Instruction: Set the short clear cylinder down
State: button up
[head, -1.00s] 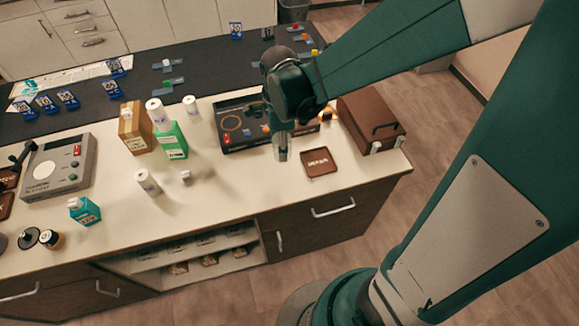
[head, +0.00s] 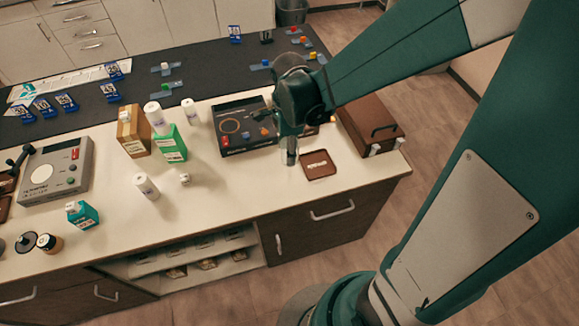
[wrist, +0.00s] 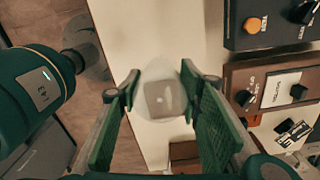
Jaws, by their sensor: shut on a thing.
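My gripper (head: 290,156) hangs over the right part of the white counter, pointing down, just left of a small brown tray (head: 313,173) with white lettering. In the wrist view the two green-padded fingers (wrist: 161,100) are closed on the short clear cylinder (wrist: 163,92), which looks pale and see-through with a rounded outline. In the head view the cylinder is too small and too hidden by the fingers to make out clearly. I cannot tell whether its underside touches the counter.
A black control panel (head: 240,139) stands behind and left of my gripper, and a brown case (head: 365,115) stands to the right. The counter's front strip is mostly clear.

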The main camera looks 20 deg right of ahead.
jog(key=shift+f+b, duration=0.35)
jog(key=shift+f, duration=1.8)
jog(key=shift+f+b, duration=0.45)
jog(key=shift+f, duration=1.65)
jog(key=shift+f, duration=0.2)
jog(key=o, duration=1)
jog(key=shift+o, duration=0.2)
jog(key=shift+r, duration=0.3)
jog(key=shift+r+p, duration=1.1)
jog(key=shift+r, duration=4.8)
jog(key=shift+r, duration=0.1)
